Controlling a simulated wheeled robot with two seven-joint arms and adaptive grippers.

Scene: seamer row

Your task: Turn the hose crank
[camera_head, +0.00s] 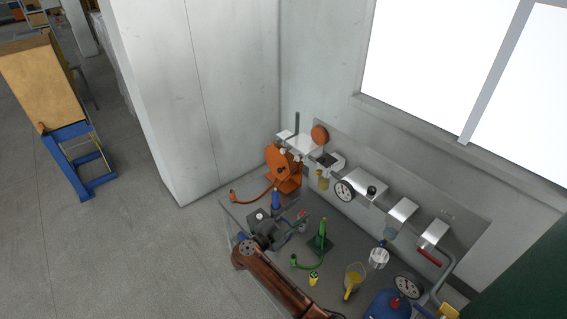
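An orange hose reel (283,163) stands at the back of the bench, near the wall corner. It has a round orange disc with a dark hub, and an orange hose (252,201) runs from it to the left. I cannot make out the crank handle clearly. My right arm comes in from the bottom, and its dark grey gripper (272,222) is in front of and below the reel, apart from it. The fingers are too small and dark to tell whether they are open. My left gripper is not in view.
Right of my gripper stand a green bottle-like tool (322,236), a yellow funnel-like jug (354,278) and a blue tank (387,305). A grey back panel (463,216) carries white brackets and gauges. The floor at left is clear up to a blue-framed stand (72,170).

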